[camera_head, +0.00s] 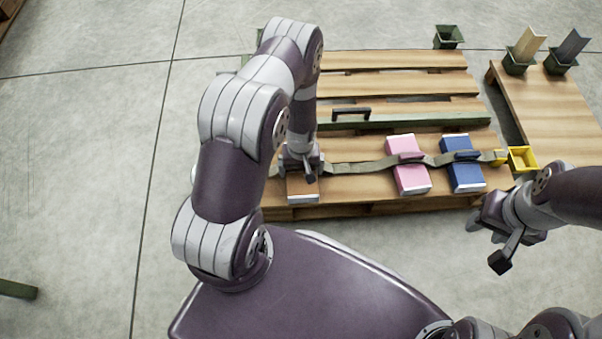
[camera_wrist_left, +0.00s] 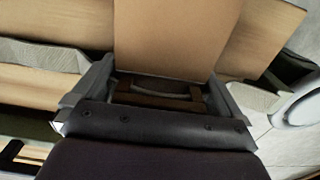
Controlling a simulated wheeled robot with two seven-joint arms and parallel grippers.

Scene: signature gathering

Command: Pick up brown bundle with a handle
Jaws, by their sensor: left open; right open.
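The brown bundle (camera_head: 303,197) lies on the wooden pallet, at the left end of a row with the pink and blue bundles. My left gripper (camera_head: 303,172) is right over it and hides much of it. In the left wrist view the bundle's tan face (camera_wrist_left: 176,38) is large. Its dark brown handle (camera_wrist_left: 158,92) lies between the two fingers of my open left gripper (camera_wrist_left: 155,88). I cannot tell whether the fingers touch the handle. My right gripper (camera_head: 487,243) is open and empty at the right, off the pallet's front edge.
A second pallet (camera_head: 548,105) stands at the right.

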